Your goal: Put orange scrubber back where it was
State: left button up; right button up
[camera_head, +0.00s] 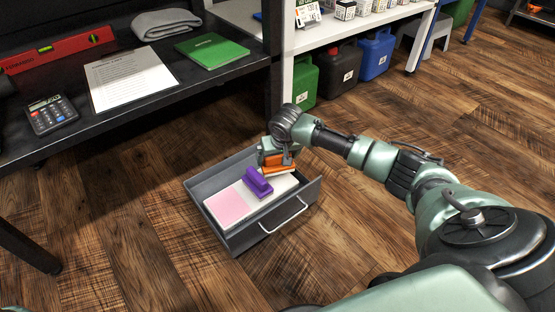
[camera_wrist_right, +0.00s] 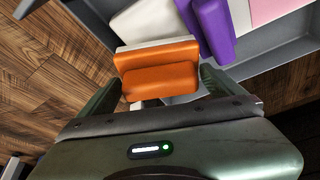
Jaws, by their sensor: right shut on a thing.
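The orange scrubber (camera_head: 281,170) is between the fingers of my right gripper (camera_head: 275,158), at the far right end of the open grey drawer (camera_head: 245,237). In the right wrist view the orange scrubber (camera_wrist_right: 160,72) fills the space between the two green fingers, and a pale edge shows along it. My right gripper is shut on it. I cannot tell whether the scrubber touches the drawer bottom. A purple scrubber (camera_head: 257,182) lies beside it in the drawer; it also shows in the right wrist view (camera_wrist_right: 212,28). My left gripper is not in view.
A pink pad (camera_head: 226,208) and a white pad lie in the drawer. The black desk above holds a calculator (camera_head: 52,115), paper (camera_head: 130,78), a green notebook (camera_head: 212,51), a red level (camera_head: 60,52) and a grey cloth. Jerrycans (camera_head: 336,73) stand behind. The floor at right is clear.

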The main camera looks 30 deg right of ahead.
jog(key=shift+r, duration=0.1)
jog(key=shift+f+p, duration=0.3)
jog(key=shift+f, duration=0.1)
jog(key=o, duration=0.9)
